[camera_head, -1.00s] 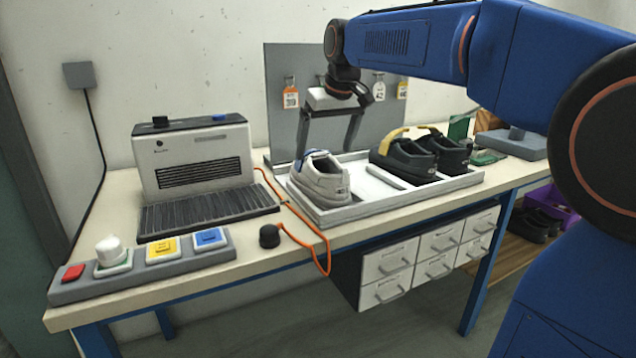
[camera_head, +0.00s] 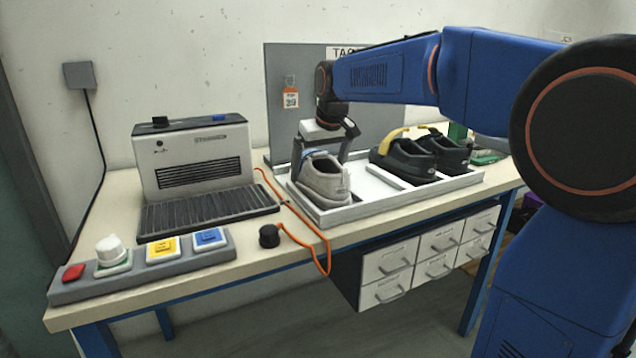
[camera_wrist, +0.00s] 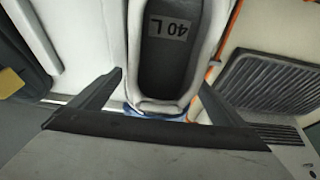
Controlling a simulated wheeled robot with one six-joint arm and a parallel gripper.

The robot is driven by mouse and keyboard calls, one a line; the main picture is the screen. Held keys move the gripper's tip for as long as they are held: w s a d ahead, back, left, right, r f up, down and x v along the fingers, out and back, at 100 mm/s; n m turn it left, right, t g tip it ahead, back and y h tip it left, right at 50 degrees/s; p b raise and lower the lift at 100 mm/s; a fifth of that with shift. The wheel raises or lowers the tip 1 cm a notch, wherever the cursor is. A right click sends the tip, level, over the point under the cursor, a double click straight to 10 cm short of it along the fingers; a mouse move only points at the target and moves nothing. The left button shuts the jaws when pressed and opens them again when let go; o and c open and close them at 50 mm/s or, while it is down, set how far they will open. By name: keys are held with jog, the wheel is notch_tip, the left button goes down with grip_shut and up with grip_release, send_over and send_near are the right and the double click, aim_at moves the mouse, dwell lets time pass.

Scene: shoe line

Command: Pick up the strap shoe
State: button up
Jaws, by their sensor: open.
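In the wrist view the open fingers of my gripper (camera_wrist: 161,80) lie left and right of the shoe's opening. I cannot tell whether they touch it. Two dark shoes (camera_head: 404,167) stand at the tray's right; a yellow band shows on the nearer one.
A white machine (camera_head: 195,165) with a dark roller bed stands left of the tray. A button panel (camera_head: 140,267) lies at the front left. An orange cable (camera_head: 327,245) runs over the table edge beside the tray. A grey board (camera_head: 283,125) stands behind the tray.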

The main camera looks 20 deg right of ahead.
jog(key=shift+c, duration=0.6)
jog(key=c, duration=1.3)
